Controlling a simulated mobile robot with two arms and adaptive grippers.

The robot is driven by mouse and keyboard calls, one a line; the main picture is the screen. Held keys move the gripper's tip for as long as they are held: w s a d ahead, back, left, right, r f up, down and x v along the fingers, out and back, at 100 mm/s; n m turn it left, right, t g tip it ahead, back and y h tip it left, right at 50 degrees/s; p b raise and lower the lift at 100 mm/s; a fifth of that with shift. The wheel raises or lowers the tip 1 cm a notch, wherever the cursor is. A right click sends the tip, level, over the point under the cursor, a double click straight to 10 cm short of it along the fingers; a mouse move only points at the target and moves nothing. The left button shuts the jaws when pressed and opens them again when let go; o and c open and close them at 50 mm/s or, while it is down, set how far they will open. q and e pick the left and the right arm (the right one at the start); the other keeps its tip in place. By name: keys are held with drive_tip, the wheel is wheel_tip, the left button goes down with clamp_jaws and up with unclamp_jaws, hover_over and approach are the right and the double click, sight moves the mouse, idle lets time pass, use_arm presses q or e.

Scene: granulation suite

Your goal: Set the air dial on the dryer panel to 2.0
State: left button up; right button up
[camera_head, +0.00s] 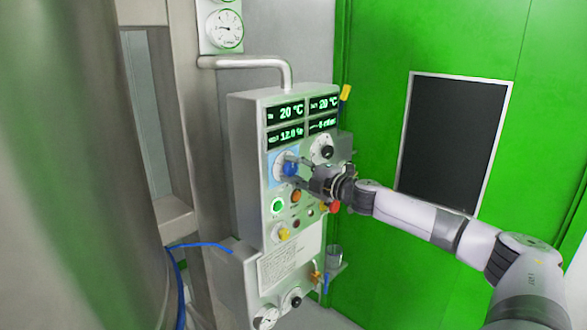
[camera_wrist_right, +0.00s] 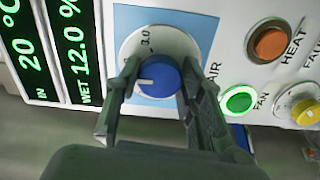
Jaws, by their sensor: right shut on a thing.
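The blue air dial (camera_head: 290,167) sits on a light-blue patch on the grey dryer panel (camera_head: 248,180). In the right wrist view the dial (camera_wrist_right: 160,74) has a white pointer mark on its face, on a round white scale plate. "3.0" is readable near the scale's top; other figures are hidden or too small to read. My right gripper (camera_head: 293,171) is shut on the dial. Its fingers (camera_wrist_right: 160,84) lie on either side of the dial in the wrist view and cover parts of the scale. My left gripper is not in view.
Green displays (camera_head: 291,113) sit above, one reading 12.0. Near the dial are a black knob (camera_head: 326,152), a lit green fan button (camera_head: 277,205), an orange heat button (camera_head: 296,195) and a yellow knob (camera_head: 284,233). A steel vessel (camera_head: 75,150) stands left.

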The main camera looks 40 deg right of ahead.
drive_tip(key=shift+f+m, duration=0.1)
drive_tip(key=shift+m, duration=0.2)
drive_tip(key=o, duration=1.1)
drive_tip(key=shift+o, duration=0.2)
drive_tip(key=shift+s, duration=0.15)
